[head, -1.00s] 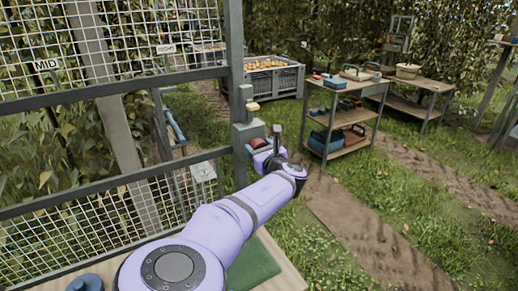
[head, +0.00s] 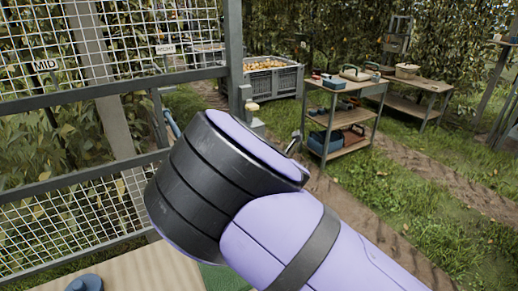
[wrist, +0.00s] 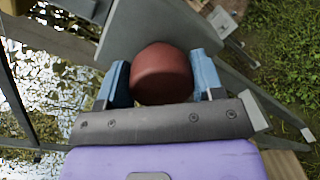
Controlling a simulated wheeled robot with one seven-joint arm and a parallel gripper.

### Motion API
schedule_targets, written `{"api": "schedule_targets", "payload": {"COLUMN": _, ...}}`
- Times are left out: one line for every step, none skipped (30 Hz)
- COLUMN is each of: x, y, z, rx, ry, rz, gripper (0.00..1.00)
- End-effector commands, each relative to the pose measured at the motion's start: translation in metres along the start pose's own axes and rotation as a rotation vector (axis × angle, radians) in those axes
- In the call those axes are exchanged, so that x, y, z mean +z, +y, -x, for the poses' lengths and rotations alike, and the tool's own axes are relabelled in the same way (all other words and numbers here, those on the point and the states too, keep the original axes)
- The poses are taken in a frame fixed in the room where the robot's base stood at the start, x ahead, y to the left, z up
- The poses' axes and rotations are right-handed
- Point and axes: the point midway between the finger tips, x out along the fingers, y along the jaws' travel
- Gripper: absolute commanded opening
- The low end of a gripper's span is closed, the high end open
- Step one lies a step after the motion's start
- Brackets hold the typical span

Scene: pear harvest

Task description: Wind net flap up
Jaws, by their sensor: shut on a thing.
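The net flap (head: 75,222) is white mesh under a grey bar (head: 80,181) in the lower left of the head view. An open gap lies between this bar and the fixed upper frame bar (head: 120,88). My gripper (wrist: 160,70) has blue fingers on either side of a rounded red-brown knob (wrist: 162,78) in the wrist view and is shut on it. A grey plate or housing (wrist: 150,28) is just behind the knob. In the head view my purple arm hides the gripper, the knob and much of the post.
A grey crate of fruit (head: 284,82) and a shelf table (head: 340,130) stand behind. Grass and a dirt path are at the right.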

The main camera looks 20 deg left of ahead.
Motion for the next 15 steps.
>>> {"api": "schedule_targets", "payload": {"x": 0.003, "y": -0.0007, "z": 0.0001, "rx": 0.0, "ry": -0.002, "rz": -0.047, "gripper": 0.37}}
{"api": "schedule_targets", "payload": {"x": 0.0029, "y": -0.0006, "z": 0.0001, "rx": 0.0, "ry": 0.0, "rz": -0.077, "gripper": 0.37}}
{"api": "schedule_targets", "payload": {"x": 0.0028, "y": -0.0007, "z": 0.0001, "rx": 0.001, "ry": 0.003, "rz": -0.113, "gripper": 0.37}}
{"api": "schedule_targets", "payload": {"x": 0.0026, "y": -0.0011, "z": 0.0001, "rx": 0.001, "ry": 0.005, "rz": -0.142, "gripper": 0.37}}
{"api": "schedule_targets", "payload": {"x": 0.0034, "y": -0.0011, "z": 0.0001, "rx": 0.002, "ry": 0.006, "rz": -0.17, "gripper": 0.37}}
{"api": "schedule_targets", "payload": {"x": 0.0027, "y": -0.0011, "z": 0.0, "rx": 0.002, "ry": 0.009, "rz": -0.209, "gripper": 0.37}}
{"api": "schedule_targets", "payload": {"x": 0.0031, "y": -0.0016, "z": 0.0001, "rx": 0.002, "ry": 0.01, "rz": -0.236, "gripper": 0.37}}
{"api": "schedule_targets", "payload": {"x": 0.0033, "y": -0.0016, "z": 0.0, "rx": 0.003, "ry": 0.011, "rz": -0.266, "gripper": 0.37}}
{"api": "schedule_targets", "payload": {"x": 0.003, "y": -0.0015, "z": 0.0, "rx": 0.003, "ry": 0.014, "rz": -0.303, "gripper": 0.37}}
{"api": "schedule_targets", "payload": {"x": 0.0031, "y": -0.0021, "z": 0.0, "rx": 0.003, "ry": 0.016, "rz": -0.331, "gripper": 0.37}}
{"api": "schedule_targets", "payload": {"x": 0.0031, "y": -0.0021, "z": 0.0, "rx": 0.004, "ry": 0.018, "rz": -0.359, "gripper": 0.37}}
{"api": "schedule_targets", "payload": {"x": 0.0033, "y": -0.002, "z": 0.0, "rx": 0.005, "ry": 0.02, "rz": -0.397, "gripper": 0.37}}
{"api": "schedule_targets", "payload": {"x": 0.0031, "y": -0.0026, "z": 0.0, "rx": 0.004, "ry": 0.022, "rz": -0.426, "gripper": 0.37}}
{"api": "schedule_targets", "payload": {"x": 0.0031, "y": -0.0026, "z": 0.0, "rx": 0.005, "ry": 0.023, "rz": -0.454, "gripper": 0.37}}
{"api": "schedule_targets", "payload": {"x": 0.0033, "y": -0.0027, "z": 0.0, "rx": 0.005, "ry": 0.025, "rz": -0.493, "gripper": 0.37}}
